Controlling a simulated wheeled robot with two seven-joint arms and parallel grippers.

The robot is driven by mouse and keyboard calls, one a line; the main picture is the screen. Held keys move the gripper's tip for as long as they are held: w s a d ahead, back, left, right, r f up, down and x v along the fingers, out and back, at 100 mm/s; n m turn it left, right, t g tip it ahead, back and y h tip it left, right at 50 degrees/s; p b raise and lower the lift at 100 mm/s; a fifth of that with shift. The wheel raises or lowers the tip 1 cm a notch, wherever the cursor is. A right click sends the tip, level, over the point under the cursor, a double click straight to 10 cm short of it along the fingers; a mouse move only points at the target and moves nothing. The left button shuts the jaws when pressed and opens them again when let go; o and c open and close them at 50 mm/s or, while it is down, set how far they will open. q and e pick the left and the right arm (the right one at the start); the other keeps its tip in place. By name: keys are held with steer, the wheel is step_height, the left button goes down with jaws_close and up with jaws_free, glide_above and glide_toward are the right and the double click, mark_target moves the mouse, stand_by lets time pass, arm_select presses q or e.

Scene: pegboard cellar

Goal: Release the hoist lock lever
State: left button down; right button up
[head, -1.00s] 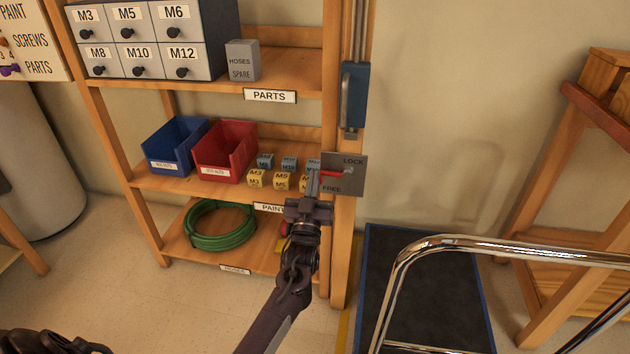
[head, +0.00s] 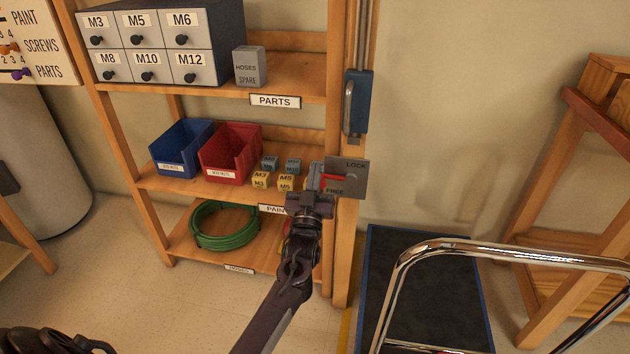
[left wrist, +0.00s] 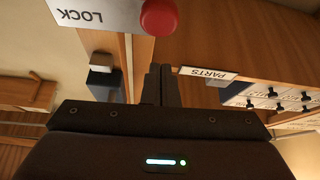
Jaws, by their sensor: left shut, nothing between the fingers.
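The grey lock plate (head: 357,185) is on the shelf's right post, marked LOCK above and FREE below. It also shows in the left wrist view (left wrist: 75,12). The red lever (head: 337,177) points left across the plate, about level, between the two words. My left gripper (head: 315,176) is shut and empty, its fingertips at the lever's left end. In the left wrist view the round red knob (left wrist: 160,16) is just beyond the shut fingertips (left wrist: 161,84). I cannot tell whether they touch. My right gripper is not in view.
A blue hoist housing (head: 357,103) is on the post above the plate. The shelf (head: 290,88) holds drawers, a red bin (head: 230,152), small labelled blocks and a green hose (head: 222,226). A chrome rail (head: 480,246) stands at right over a dark platform (head: 385,262).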

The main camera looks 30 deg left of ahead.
arm_select(q)
steer(key=v, duration=1)
steer(key=shift+d+r, duration=0.2)
steer(key=shift+d, duration=0.05)
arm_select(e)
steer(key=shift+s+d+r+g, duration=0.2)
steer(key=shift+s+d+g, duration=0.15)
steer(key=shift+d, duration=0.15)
